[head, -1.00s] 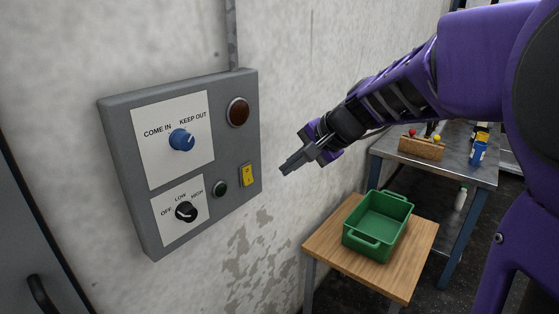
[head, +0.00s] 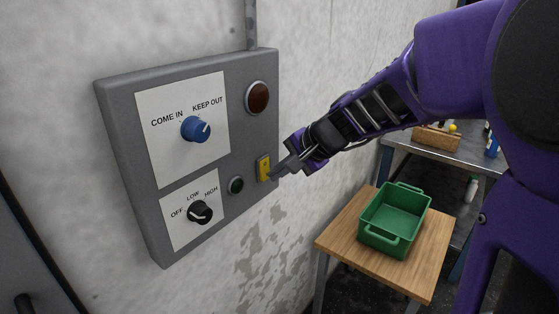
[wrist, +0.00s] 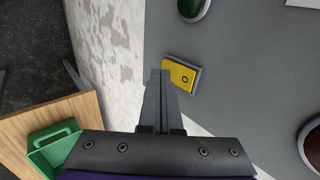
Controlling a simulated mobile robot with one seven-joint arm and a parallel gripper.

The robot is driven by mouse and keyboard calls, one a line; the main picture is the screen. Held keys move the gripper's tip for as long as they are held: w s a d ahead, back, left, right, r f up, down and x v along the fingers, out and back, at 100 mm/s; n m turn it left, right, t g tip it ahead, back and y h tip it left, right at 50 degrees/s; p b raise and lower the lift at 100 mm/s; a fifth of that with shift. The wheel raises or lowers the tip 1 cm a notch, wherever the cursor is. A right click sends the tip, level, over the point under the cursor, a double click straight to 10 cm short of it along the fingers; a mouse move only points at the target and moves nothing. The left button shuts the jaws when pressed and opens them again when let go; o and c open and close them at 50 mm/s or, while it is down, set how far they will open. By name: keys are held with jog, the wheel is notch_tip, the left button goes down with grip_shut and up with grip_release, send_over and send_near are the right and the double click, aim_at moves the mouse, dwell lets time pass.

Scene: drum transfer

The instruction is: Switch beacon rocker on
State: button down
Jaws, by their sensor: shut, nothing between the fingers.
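The yellow beacon rocker (head: 263,168) sits at the right edge of the grey wall panel (head: 130,130), below a dark red-brown round lamp (head: 257,98). In the wrist view the rocker (wrist: 181,76) lies just beyond my fingertips and carries a small round mark at one end. My gripper (head: 273,174) is shut and empty, its tips at the lower part of the rocker in the head view. I cannot tell whether the tips touch it. In the wrist view the closed fingers (wrist: 159,75) point at the end of the rocker away from the mark. The lamp looks unlit.
A dark green round button (head: 236,185) is left of the rocker. A blue knob (head: 196,129) and a black knob (head: 200,212) are further left. A green crate (head: 395,220) stands on a wooden table (head: 340,235) below my arm. A metal bench is behind.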

jog(key=shift+w+a, duration=0.1)
jog(key=shift+a, duration=0.05)
jog(key=shift+f+b, duration=0.2)
jog(key=shift+b, duration=0.25)
jog(key=shift+w+a+f+b, duration=0.1)
jog(key=shift+f+b, duration=0.2)
jog(key=shift+b, duration=0.8)
jog(key=shift+r+p, duration=0.4)
jog(key=shift+p, duration=0.05)
jog(key=shift+r, duration=0.1)
jog(key=shift+r+p, duration=0.55)
jog(key=shift+r, duration=0.2)
